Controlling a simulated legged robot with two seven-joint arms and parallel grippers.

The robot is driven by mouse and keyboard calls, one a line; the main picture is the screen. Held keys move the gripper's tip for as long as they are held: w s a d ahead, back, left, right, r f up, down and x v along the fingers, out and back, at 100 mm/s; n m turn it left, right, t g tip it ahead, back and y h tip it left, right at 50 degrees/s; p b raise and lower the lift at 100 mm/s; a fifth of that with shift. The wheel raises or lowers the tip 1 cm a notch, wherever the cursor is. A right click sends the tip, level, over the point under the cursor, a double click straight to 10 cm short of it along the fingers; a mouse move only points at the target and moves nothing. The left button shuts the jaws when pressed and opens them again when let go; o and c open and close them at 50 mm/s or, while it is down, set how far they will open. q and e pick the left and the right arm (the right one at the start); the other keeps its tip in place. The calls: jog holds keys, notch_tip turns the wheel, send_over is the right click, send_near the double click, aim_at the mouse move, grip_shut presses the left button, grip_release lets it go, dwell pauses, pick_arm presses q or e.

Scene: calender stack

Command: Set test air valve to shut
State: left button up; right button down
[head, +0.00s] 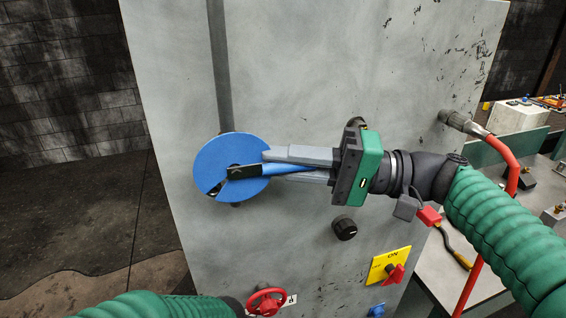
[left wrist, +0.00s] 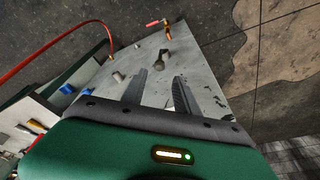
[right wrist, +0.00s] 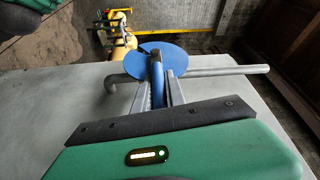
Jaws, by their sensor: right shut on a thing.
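A blue round valve plate (head: 215,160) sits on a vertical pipe on the grey panel in the head view. Its blue lever (head: 240,172) points right, roughly level and across the pipe. My right gripper (head: 268,166) comes from the right and is shut on this lever. The right wrist view also shows the lever (right wrist: 157,80) between the fingers, with the blue plate (right wrist: 173,57) beyond. I cannot read any marking on the plate. My left gripper (left wrist: 158,88) is open and empty in the left wrist view; its fingers are not visible in the head view.
The grey panel (head: 290,60) also carries a black knob (head: 344,229), a red handwheel (head: 265,302) and a yellow ON plate (head: 390,262) with a red switch. A red hose (head: 510,180) hangs at right beside a bench. The panel above the valve is clear apart from the pipe (head: 220,70).

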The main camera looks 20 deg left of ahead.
jog(key=shift+f, duration=0.35)
jog(key=c, duration=1.5)
grip_release()
jog(key=shift+o, duration=0.6)
jog(key=shift+r, duration=0.2)
jog(key=b+v, duration=0.2)
jog(key=v, duration=1.5)
jog(key=shift+f+b, duration=0.15)
jog(key=shift+b, duration=0.2)
jog(key=shift+a, duration=0.1)
